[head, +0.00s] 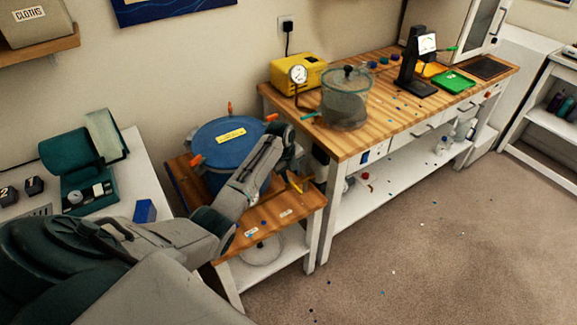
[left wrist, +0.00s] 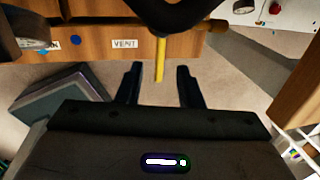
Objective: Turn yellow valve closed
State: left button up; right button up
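The yellow valve handle (head: 294,183) shows beside the blue pressure pot (head: 225,152), above the small wooden bench. In the left wrist view the handle (left wrist: 160,59) is a thin yellow bar pointing down from a dark curved part, with its end between my fingertips. My left gripper (left wrist: 157,84) is open, with a gap on each side of the handle. In the head view my left wrist and arm reach across the front of the pot, and the fingers are hard to make out. My right gripper is in neither view.
The bench (head: 269,222) carries small labels; a VENT label (left wrist: 125,44) shows near the handle. The long wooden worktable (head: 393,120) stands to the right, with a clear chamber (head: 346,100) and yellow pump (head: 298,73). A blue block (head: 145,211) lies on the left white table.

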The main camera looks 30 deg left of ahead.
pick_arm(q)
jog(key=r, duration=0.2)
jog(key=s+r+b, duration=0.1)
jog(key=r, duration=0.2)
jog(key=shift+a+r, duration=0.2)
jog(key=shift+r, duration=0.15)
jog(key=shift+s+f, duration=0.1)
